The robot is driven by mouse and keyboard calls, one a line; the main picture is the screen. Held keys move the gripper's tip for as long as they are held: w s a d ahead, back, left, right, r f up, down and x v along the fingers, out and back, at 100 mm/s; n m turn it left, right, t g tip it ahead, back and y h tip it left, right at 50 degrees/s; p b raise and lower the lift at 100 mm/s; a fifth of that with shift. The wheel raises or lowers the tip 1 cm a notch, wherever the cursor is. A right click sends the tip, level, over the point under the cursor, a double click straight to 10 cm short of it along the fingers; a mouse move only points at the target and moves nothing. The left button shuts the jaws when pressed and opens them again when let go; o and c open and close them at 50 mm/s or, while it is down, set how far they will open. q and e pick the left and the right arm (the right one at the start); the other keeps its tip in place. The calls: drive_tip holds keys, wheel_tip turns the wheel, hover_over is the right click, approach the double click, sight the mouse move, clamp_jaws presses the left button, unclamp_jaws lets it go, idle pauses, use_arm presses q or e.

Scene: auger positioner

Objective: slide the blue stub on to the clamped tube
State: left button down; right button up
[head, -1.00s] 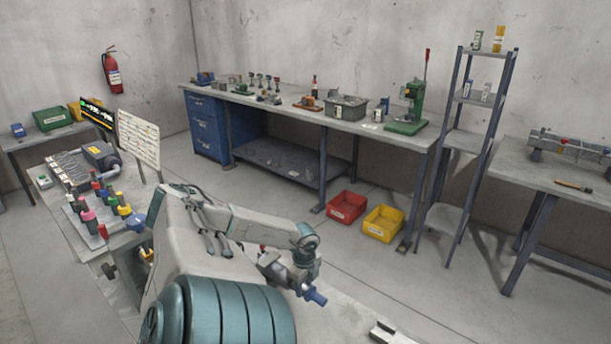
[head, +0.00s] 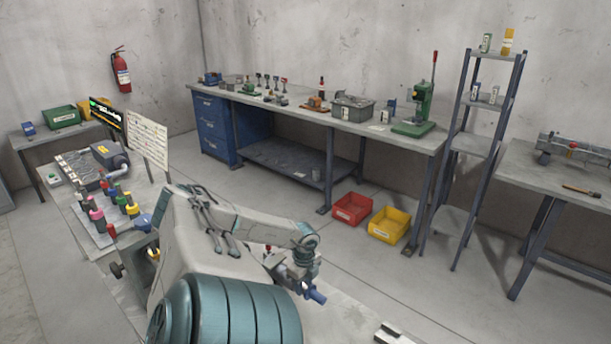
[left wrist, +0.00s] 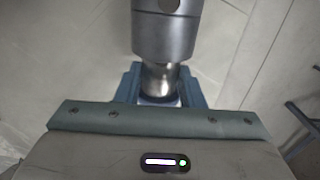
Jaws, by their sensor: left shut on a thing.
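My left gripper (head: 296,272) is at the lower middle of the head view, held out over the floor. A short blue piece, the blue stub (head: 315,296), sticks out at its lower right end. In the left wrist view the gripper (left wrist: 160,90) is shut on a grey metal cylinder (left wrist: 167,35) with a narrower shiny neck. A pale bluish patch shows below the neck, and I cannot tell its full shape. On the right bench a long grey fixture (head: 590,150) carries a small red part. I cannot make out a clamped tube clearly. My right gripper is not in view.
The right bench (head: 525,175) also holds a brush (head: 580,191). A shelf rack (head: 480,146) stands left of it. Red (head: 352,209) and yellow (head: 389,226) bins lie on the floor under the long bench (head: 290,110). Open floor lies between my arm and the benches.

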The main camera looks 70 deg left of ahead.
use_arm(q)
drive_tip(key=shift+s+a, duration=0.4)
drive_tip(key=shift+a, duration=0.35)
drive_tip(key=c, duration=0.9)
unclamp_jaws()
drive_tip(key=shift+r, duration=0.1)
drive_tip(key=shift+s, duration=0.1)
